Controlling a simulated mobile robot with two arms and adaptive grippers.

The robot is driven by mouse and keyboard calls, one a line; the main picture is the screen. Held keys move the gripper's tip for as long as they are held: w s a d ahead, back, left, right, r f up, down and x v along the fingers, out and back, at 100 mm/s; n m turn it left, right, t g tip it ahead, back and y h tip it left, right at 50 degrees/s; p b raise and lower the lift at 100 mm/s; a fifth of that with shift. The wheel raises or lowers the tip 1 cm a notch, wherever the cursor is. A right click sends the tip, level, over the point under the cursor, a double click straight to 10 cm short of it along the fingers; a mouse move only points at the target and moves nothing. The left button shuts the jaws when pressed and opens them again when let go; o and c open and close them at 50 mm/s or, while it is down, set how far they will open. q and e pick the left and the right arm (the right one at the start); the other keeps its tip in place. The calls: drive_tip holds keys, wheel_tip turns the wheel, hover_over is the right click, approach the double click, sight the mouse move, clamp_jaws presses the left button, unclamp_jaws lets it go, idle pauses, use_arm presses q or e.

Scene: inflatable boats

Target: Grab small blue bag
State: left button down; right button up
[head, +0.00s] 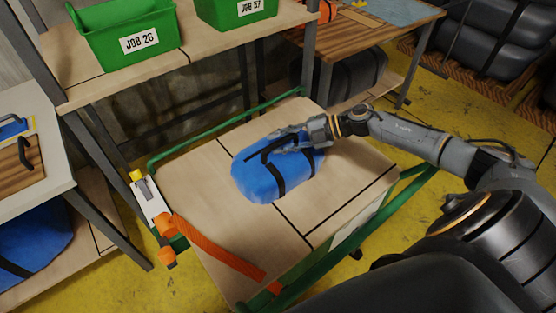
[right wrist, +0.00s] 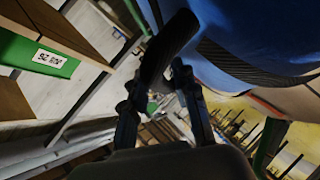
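The small blue bag (head: 262,183), a rounded roll with black straps, lies on the wooden top of a green-framed cart (head: 195,190) in the head view. My right gripper (head: 294,141) is at the bag's upper right side. In the right wrist view the blue bag (right wrist: 245,35) fills the upper right. There the fingers of my right gripper (right wrist: 163,78) close in on both sides of a black strap (right wrist: 168,50), which looks gripped between the tips. The exact contact is dark and partly hidden. My left gripper is not in view.
An orange strap (head: 215,245) lies across the cart's left front. A shelf with green bins (head: 125,42) stands behind. A larger blue bag (head: 35,240) lies on a lower shelf at left.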

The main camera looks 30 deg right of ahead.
drive_tip(key=shift+c, duration=0.2)
clamp_jaws()
drive_tip(key=shift+w+r, duration=0.1)
drive_tip(key=shift+r, duration=0.1)
drive_tip(key=shift+d, duration=0.1)
